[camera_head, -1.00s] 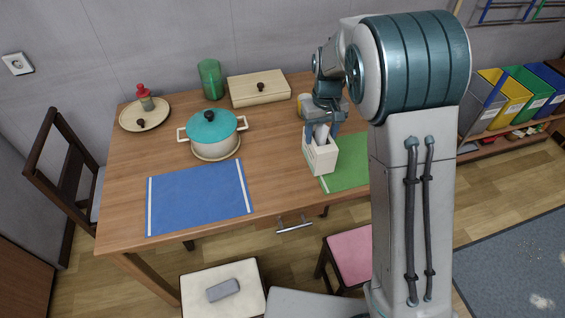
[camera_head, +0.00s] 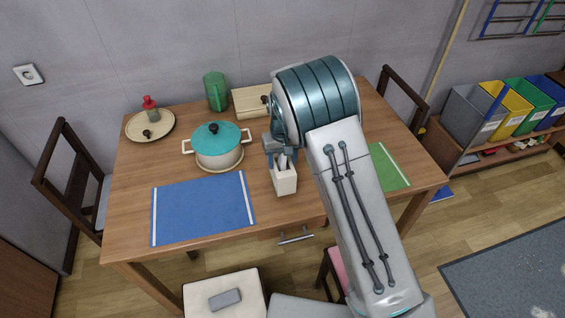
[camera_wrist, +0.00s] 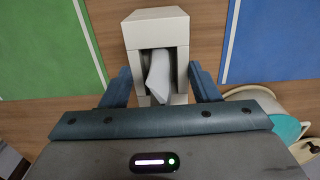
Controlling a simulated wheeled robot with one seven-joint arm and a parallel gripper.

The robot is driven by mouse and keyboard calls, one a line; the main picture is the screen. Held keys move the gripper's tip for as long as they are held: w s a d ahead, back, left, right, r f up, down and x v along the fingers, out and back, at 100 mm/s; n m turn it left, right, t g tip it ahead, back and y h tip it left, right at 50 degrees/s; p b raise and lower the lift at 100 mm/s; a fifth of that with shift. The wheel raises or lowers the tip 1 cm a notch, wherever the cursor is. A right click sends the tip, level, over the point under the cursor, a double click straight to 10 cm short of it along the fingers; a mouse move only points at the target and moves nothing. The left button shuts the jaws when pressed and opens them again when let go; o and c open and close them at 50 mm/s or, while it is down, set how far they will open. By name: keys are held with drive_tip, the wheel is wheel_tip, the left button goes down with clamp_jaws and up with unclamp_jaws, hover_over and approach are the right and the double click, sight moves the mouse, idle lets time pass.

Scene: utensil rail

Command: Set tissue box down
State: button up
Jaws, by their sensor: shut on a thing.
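The tissue box (camera_head: 285,181) is a white box with a white tissue sticking up from its top opening. In the head view it is upright between the blue mat and the green mat, right of the pot; whether its base touches the table I cannot tell. My gripper (camera_head: 282,158) is at the box's upper part, partly hidden behind the tissue and my arm. In the wrist view the tissue box (camera_wrist: 157,33) lies between the two dark fingers of my gripper (camera_wrist: 161,92), and the gripper is shut on it.
The wooden table (camera_head: 140,192) carries a blue mat (camera_head: 203,208), a green mat (camera_head: 388,168), a pot with a teal lid (camera_head: 217,146), a green tumbler (camera_head: 216,91), a wooden box (camera_head: 251,101) and a plate with a red-topped bottle (camera_head: 151,126). Bare wood lies between the mats.

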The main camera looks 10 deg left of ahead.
drive_tip(key=shift+f, duration=1.15)
drive_tip(key=shift+f, duration=0.2)
drive_tip(key=o, duration=1.3)
drive_tip(key=shift+c, duration=0.2)
drive_tip(key=shift+r, duration=0.1)
wheel_tip(320, 180, up, 12)
drive_tip(key=shift+r+b, duration=0.15)
drive_tip(key=shift+b, duration=0.35)
